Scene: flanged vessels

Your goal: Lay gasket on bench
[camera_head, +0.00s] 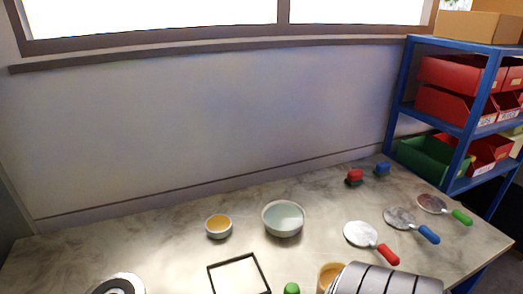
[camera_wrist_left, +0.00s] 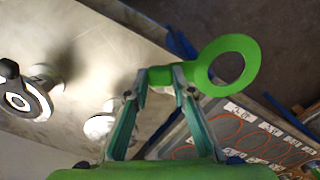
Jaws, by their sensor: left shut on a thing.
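A green ring gasket with a tab (camera_wrist_left: 204,72) is held in the left wrist view. My left gripper (camera_wrist_left: 160,76) is shut on its tab, and the ring sticks out to the right of the fingertips. The ring shows against the dark floor, near the bench edge; its height cannot be told. The pale bench (camera_head: 160,250) runs across the lower head view, and its top also shows in the left wrist view (camera_wrist_left: 85,50). Neither gripper can be made out in the head view.
A flanged round part (camera_wrist_left: 40,100) and a board with orange ring outlines (camera_wrist_left: 235,130) show by wrist. On the bench stand a pale bowl (camera_head: 283,222), a small bowl (camera_head: 219,231), a black frame (camera_head: 212,279) and handled discs (camera_head: 358,234). The bench's back left is clear.

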